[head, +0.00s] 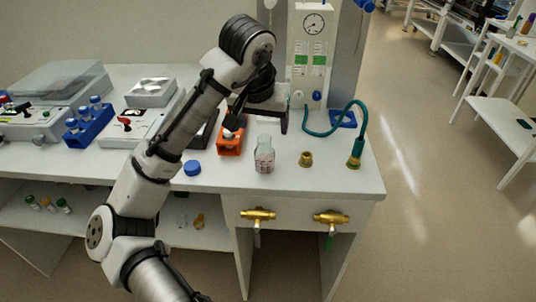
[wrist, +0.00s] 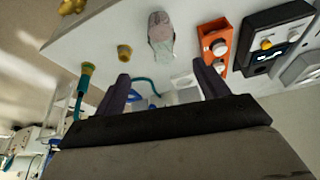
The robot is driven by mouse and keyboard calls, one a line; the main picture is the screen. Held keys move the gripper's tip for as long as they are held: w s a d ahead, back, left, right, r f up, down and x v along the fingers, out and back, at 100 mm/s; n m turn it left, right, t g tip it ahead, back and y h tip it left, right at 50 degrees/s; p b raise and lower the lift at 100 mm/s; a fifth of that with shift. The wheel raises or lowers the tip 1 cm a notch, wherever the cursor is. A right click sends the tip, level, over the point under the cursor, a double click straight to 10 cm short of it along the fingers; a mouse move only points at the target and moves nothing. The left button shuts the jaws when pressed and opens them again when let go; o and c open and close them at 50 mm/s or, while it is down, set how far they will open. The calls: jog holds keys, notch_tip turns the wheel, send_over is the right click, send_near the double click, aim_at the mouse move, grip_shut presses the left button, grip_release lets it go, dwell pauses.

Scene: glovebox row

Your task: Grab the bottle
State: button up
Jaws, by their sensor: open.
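The bottle (head: 264,157) is clear, with a pinkish lower part, and stands upright near the front of the white bench. It also shows in the wrist view (wrist: 161,36), at the top middle. My gripper (head: 259,122) is behind the bottle and above the bench, in the head view. In the wrist view my gripper (wrist: 162,86) has its two dark fingers spread wide with nothing held between them. The bottle lies beyond the fingertips, roughly in line with the gap, apart from both.
An orange block (head: 230,141) stands close left of the bottle. A blue cap (head: 192,168) lies further left. A brass fitting (head: 306,159) and a teal hose (head: 355,150) are to the right. Brass valves (head: 258,215) stick out below the bench edge. A gauge panel (head: 313,55) stands behind.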

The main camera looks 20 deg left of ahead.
aim_at(265, 143)
jog(key=x, duration=0.5)
jog(key=shift+f, duration=0.1)
jog(key=x, duration=0.1)
jog(key=p+x, duration=0.1)
jog(key=x, duration=0.2)
jog(key=shift+w+a+f+p, duration=0.2)
jog(key=shift+w+a+p, duration=0.1)
jog(key=shift+a, duration=0.1)
jog(key=shift+w+f, duration=0.15)
jog(key=shift+f, duration=0.3)
jog(key=c, duration=1.1)
jog(key=shift+r, duration=0.2)
notch_tip(265, 143, up, 20)
jog(key=shift+f+b, duration=0.25)
jog(key=shift+b, duration=0.45)
